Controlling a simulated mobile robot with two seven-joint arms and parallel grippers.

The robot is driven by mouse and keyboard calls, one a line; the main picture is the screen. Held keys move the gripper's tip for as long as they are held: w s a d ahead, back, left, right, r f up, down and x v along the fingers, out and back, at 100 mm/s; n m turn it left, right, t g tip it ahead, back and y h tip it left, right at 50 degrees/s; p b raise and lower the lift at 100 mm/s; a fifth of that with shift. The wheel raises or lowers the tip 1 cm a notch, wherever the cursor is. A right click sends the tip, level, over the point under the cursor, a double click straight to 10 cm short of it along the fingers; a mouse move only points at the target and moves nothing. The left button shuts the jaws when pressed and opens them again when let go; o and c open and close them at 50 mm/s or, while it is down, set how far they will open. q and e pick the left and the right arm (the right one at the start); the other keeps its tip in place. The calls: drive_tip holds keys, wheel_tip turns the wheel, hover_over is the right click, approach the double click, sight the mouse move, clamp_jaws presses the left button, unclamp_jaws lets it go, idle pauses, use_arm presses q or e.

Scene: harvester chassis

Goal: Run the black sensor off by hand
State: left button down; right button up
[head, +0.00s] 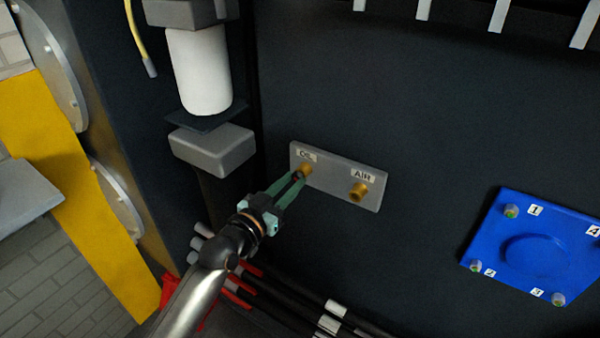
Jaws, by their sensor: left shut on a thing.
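A grey block (335,178) on the dark wall carries two brass fittings. The left brass fitting (307,169) is under the label OIL, and the right brass fitting (359,189) is under the label AIR. My left gripper (298,178) reaches up from below with green fingers. It is shut on a small black sensor (298,177) right at the OIL fitting. The fingers hide most of the sensor, and I cannot tell how far it sits in the fitting. My right gripper is not in view.
A white cylinder (198,72) with a grey box (212,150) below it stands up-left of the block. A blue plate (530,248) with numbered bolts is at right. Dark hoses (290,298) run below. A yellow cable (137,35) hangs at top left. The wall between block and plate is clear.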

use_arm(q)
drive_tip(key=n+p, duration=0.1)
drive_tip(key=n, duration=0.2)
drive_tip(key=shift+r, duration=0.1)
drive_tip(key=n, duration=0.2)
drive_tip(key=shift+f+n, duration=0.2)
drive_tip(key=shift+n, duration=0.2)
drive_tip(key=c, duration=0.6)
unclamp_jaws()
drive_tip(key=shift+s+r, duration=0.1)
drive_tip(key=shift+c, duration=0.4)
drive_tip(key=shift+c, duration=0.8)
drive_tip(key=shift+p+v, duration=0.75)
drive_tip(key=shift+v, duration=0.4)
drive_tip(key=shift+m, duration=0.3)
